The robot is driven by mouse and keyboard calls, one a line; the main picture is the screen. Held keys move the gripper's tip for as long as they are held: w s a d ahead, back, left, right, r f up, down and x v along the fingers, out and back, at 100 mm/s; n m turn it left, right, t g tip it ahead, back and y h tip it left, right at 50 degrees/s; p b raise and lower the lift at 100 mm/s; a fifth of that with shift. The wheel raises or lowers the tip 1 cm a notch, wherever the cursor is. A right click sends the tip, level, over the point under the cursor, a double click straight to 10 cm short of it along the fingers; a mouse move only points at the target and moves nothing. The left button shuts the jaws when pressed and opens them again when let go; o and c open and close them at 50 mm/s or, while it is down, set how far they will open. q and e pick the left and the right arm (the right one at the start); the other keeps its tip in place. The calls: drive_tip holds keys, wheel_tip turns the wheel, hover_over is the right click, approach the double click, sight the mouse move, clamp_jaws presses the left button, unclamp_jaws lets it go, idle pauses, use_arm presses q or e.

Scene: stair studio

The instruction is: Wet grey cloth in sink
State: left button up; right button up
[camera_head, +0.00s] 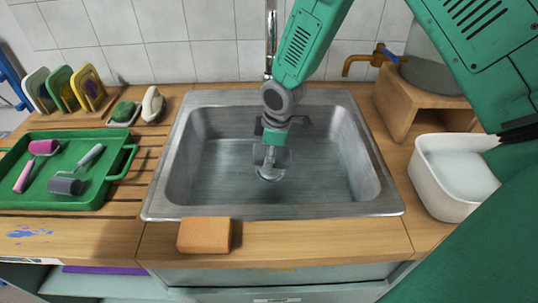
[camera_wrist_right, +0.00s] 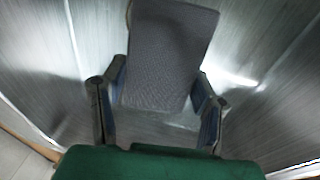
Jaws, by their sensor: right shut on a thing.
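The metal sink (camera_head: 270,211) is set in the wooden counter in the middle of the head view. My right gripper (camera_head: 271,158) reaches straight down into its basin. In the wrist view my right gripper (camera_wrist_right: 157,98) has its two fingers on either side of the grey cloth (camera_wrist_right: 170,50), which is shut between them and extends beyond the tips. The basin looks filled with clear water, with a pale ring around the gripper's lower end. In the head view the cloth is mostly hidden by the gripper. My left gripper is out of view.
An orange sponge block (camera_head: 204,235) lies at the sink's front edge. A green tray (camera_head: 113,178) with two rollers is left. A white tub (camera_head: 428,172) and a wooden stand (camera_head: 399,108) with a brass tap (camera_head: 360,62) are right. A grey faucet pipe (camera_head: 270,30) rises behind.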

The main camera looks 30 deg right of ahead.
sight(264, 150)
drive_tip(key=shift+d+r+p, duration=0.2)
drive_tip(key=shift+r+p, duration=0.4)
drive_tip(key=shift+r, duration=0.1)
drive_tip(key=shift+r+p, duration=0.35)
drive_tip(key=shift+r, duration=0.05)
drive_tip(key=shift+a+r+p, duration=0.25)
drive_tip(key=shift+r+p, duration=0.2)
drive_tip(key=shift+r, duration=0.1)
drive_tip(key=shift+a+r+p, duration=0.2)
drive_tip(key=shift+r+p, duration=0.25)
drive_tip(key=shift+r, duration=0.1)
drive_tip(key=shift+r+p, duration=0.6)
drive_tip(key=shift+r, duration=0.05)
drive_tip(key=r+p, duration=0.3)
drive_tip(key=shift+d, duration=0.35)
drive_tip(key=shift+a+r+p, duration=0.15)
drive_tip(key=shift+r+p, duration=0.35)
drive_tip(key=shift+r, duration=0.1)
drive_tip(key=shift+a+r+p, duration=0.15)
drive_tip(key=shift+r+p, duration=0.3)
drive_tip(key=shift+r, duration=0.15)
drive_tip(key=shift+d+f, duration=0.1)
drive_tip(key=shift+d, duration=0.15)
